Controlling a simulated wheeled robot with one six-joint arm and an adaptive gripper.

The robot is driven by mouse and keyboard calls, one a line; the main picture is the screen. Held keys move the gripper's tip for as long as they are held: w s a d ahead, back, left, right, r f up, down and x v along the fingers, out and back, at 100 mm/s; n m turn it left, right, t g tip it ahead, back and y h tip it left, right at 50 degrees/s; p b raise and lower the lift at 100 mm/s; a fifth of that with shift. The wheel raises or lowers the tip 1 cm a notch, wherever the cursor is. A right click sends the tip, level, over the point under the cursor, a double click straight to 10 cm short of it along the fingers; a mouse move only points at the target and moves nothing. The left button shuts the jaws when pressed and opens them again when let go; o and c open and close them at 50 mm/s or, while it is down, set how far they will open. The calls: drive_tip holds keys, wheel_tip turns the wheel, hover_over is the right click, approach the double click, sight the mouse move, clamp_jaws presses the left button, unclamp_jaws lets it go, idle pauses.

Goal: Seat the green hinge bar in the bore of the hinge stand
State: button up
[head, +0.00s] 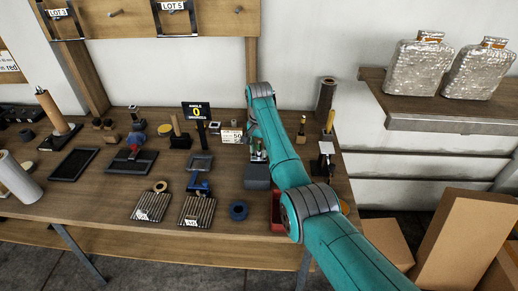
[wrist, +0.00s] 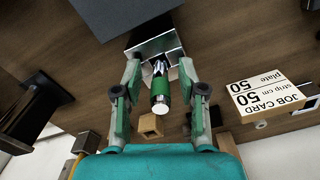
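In the wrist view the green hinge bar (wrist: 160,90), a short green cylinder with bright metal ends, lies between the two fingers of my gripper (wrist: 160,68). A gap shows on each side of the bar, so the fingers look open around it. A bright metal bracket (wrist: 148,50) is directly behind the bar; whether the bar touches it I cannot tell. In the head view my arm partly hides this spot, and a bit of green shows at my gripper (head: 258,150). I cannot tell for certain which fixture is the hinge stand, and no bore is clearly visible.
A dark grey block (head: 257,177) stands close in front of my gripper. A job card block (head: 232,136) and an angle display (head: 196,111) stand to the left.

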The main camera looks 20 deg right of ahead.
drive_tip(key=shift+r, duration=0.1)
wheel_tip(320, 180, up, 12)
drive_tip(key=shift+r, duration=0.1)
idle(0.4)
